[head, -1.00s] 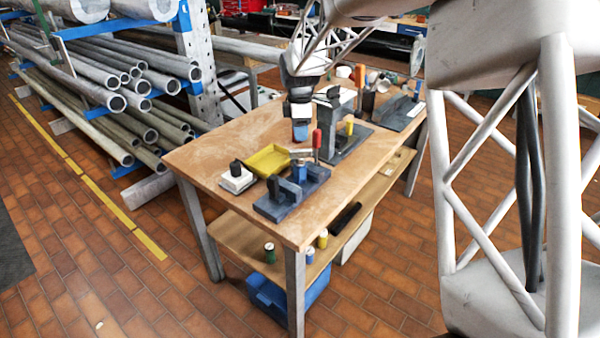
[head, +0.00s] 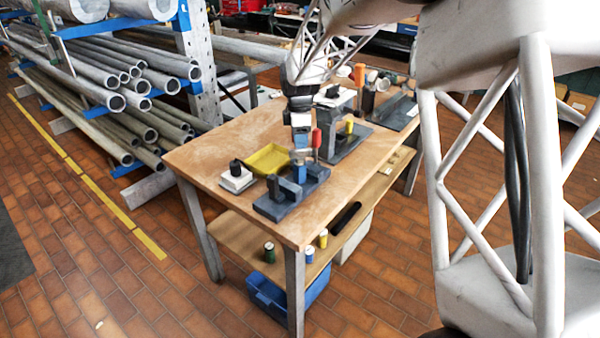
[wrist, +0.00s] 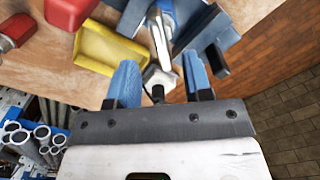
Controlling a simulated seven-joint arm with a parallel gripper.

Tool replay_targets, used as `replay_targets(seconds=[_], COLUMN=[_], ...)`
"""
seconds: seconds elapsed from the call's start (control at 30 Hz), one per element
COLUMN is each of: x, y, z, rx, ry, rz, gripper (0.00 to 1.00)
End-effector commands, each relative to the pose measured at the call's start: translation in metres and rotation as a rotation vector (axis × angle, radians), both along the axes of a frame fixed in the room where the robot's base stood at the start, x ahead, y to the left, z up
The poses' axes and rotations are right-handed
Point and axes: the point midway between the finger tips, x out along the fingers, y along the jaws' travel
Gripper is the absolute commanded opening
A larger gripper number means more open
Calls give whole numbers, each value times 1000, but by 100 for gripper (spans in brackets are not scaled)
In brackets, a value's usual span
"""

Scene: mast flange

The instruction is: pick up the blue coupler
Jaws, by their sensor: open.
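The blue coupler (head: 299,173) stands upright at the dark grey fixture (head: 270,208) near the bench's front corner. A blue part at the top edge of the wrist view (wrist: 167,10) looks like it, cut off by the frame. My gripper (head: 302,150) hangs just above the coupler, pointing down. In the wrist view my gripper (wrist: 158,64) has its two blue fingers apart, with nothing clasped. A silver metal piece with a hexagonal end (wrist: 160,75) shows between and beyond the fingers. I cannot tell how far below them it is.
A yellow tray (head: 268,158) and a white block with a black knob (head: 236,178) lie left of the fixture. A red-handled part (head: 316,138) and a second dark fixture (head: 346,143) stand close to the right. The bench's left part (head: 205,150) is clear.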

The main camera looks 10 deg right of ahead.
Motion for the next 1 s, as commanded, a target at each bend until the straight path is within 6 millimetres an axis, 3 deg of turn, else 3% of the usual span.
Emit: replay_targets(seconds=[0.5,1.0], x=[-2,-2], y=[-1,-1], z=[-48,-51], rx=[0,0], ry=[2,1], rz=[0,0], gripper=[46,46])
